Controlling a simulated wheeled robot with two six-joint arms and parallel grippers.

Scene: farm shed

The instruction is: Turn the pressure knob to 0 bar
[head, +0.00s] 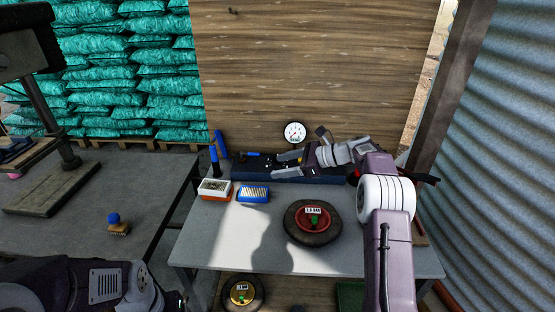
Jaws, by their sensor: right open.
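A round white pressure gauge (295,132) stands upright at the back of the metal table, in front of the wooden wall. A long dark blue unit (240,169) lies below it along the table's back. I cannot make out the pressure knob; my right gripper and arm cover part of the unit. My right gripper (277,164) is open, its two fingers pointing left over the unit, just below the gauge. I cannot tell whether it touches anything. Part of my left arm shows at the bottom left, but its gripper is out of view.
A small wheel with a red hub (327,223) and a label lies on the table (210,245). Two small boxes, orange-white (214,190) and blue (254,194), lie at the left. A yellow-hubbed wheel (239,303) is below. Corrugated metal (500,150) closes the right side.

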